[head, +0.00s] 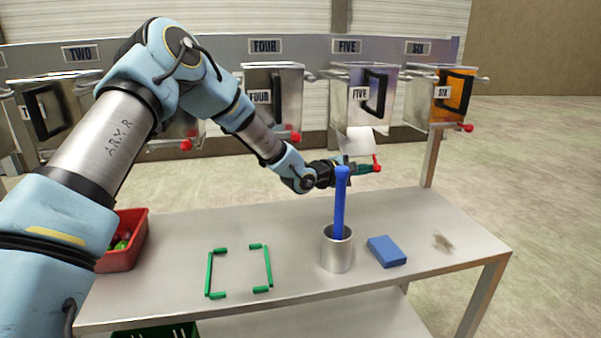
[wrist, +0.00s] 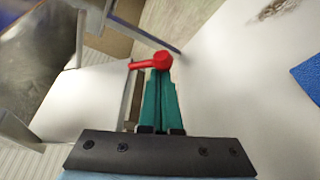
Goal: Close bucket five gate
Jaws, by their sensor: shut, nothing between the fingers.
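Bucket five (head: 348,106) is a metal bucket with a black handle and a FIVE label, hanging from the rail. Its pale gate (head: 360,143) hangs open below the bucket's underside; it fills the left of the wrist view as a white plate (wrist: 85,97). The gate's red lever (head: 376,161) is beside the plate, and its red knob (wrist: 158,61) is at the fingertips in the wrist view. My gripper (head: 369,169) has green fingers, pressed together (wrist: 159,82) with nothing between them. The fingertips are at or touching the red knob; exact contact is unclear.
Bucket four (head: 272,97) and orange bucket six (head: 441,95) hang on either side. On the table (head: 430,215) below stand a metal cup (head: 336,252) with a tall blue object (head: 341,200), a blue block (head: 386,252), green corner pieces (head: 268,268) and a red bin (head: 125,243).

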